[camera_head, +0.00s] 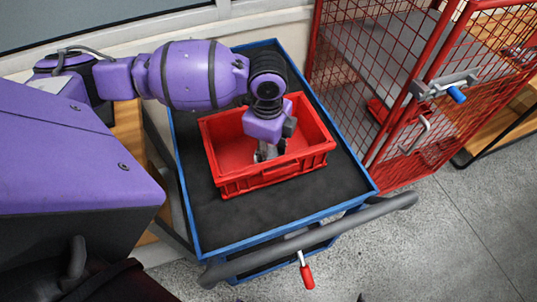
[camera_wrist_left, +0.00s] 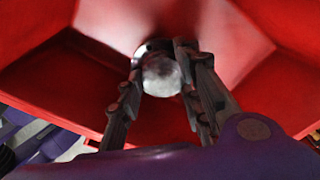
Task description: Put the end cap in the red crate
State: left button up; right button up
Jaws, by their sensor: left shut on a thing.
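The red crate (camera_head: 272,176) stands on the dark top of a blue-edged cart in the head view. My left gripper (camera_head: 267,153) points down inside the crate, above or near its floor. In the left wrist view the fingers (camera_wrist_left: 160,75) are shut on a round, shiny grey metal piece, the end cap (camera_wrist_left: 161,76). The red crate walls (camera_wrist_left: 256,45) surround it there. In the head view the end cap is mostly hidden by the gripper. I cannot tell whether it touches the crate floor. My right gripper is not in view.
The cart (camera_head: 215,222) has free dark surface around the crate and a grey push handle (camera_head: 312,240) at its front. A red mesh cage (camera_head: 400,90) with a latch stands close on the right. Open floor (camera_head: 450,240) lies at the lower right.

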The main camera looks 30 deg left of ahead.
pick_arm(q)
jog(key=shift+f, duration=1.4)
jog(key=shift+f, duration=0.15)
jog(key=o, duration=1.3)
notch_tip(320, 180, up, 12)
jog(key=shift+r+p, duration=0.15)
jog(key=shift+p, duration=0.3)
